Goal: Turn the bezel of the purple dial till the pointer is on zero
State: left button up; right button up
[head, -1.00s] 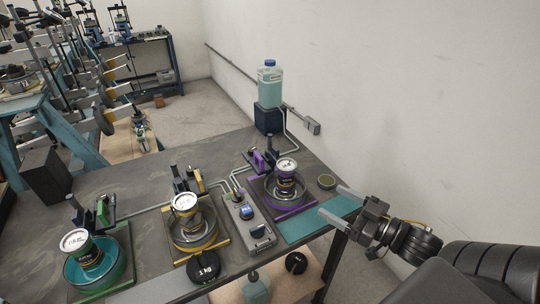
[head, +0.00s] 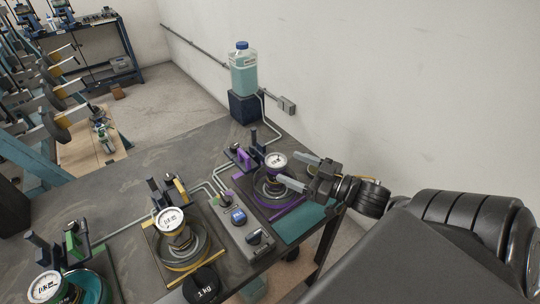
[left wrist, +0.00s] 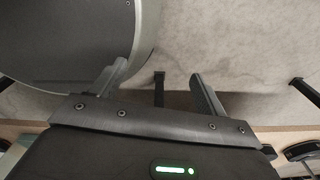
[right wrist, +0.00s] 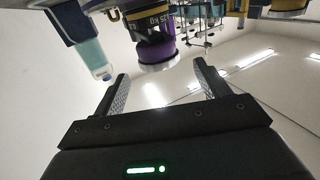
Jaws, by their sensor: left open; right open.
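The purple dial (head: 276,160) has a white face and stands upright on the purple-edged station at the table's right end. Its face is too small for me to read the pointer. My right gripper (head: 287,167) is open, with its fingers pointing left at the dial, one farther back and one nearer. In the right wrist view, the dial's purple bezel (right wrist: 156,50) is ahead, between the open fingers (right wrist: 163,82) and apart from them. A dark labelled body adjoins it. My left gripper (left wrist: 157,75) is open and empty in the left wrist view; the head view does not show it.
A yellow station with its dial (head: 170,221) and a green one with its dial (head: 45,286) stand to the left. A grey control box (head: 240,222) is between yellow and purple. A bottle (head: 243,72) stands behind. A teal mat (head: 300,225) lies in front of the purple station.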

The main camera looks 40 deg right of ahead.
aim_at(267, 156)
jog(key=p+x, duration=0.1)
jog(key=x, duration=0.5)
jog(key=shift+w, duration=0.2)
jog(key=shift+w+a+p, duration=0.3)
jog(key=shift+w, duration=0.35)
pick_arm(q)
jog(key=shift+w+r, duration=0.75)
jog(key=shift+r, duration=0.25)
jog(key=shift+s, duration=0.1)
pick_arm(e)
jog(key=shift+c, duration=0.2)
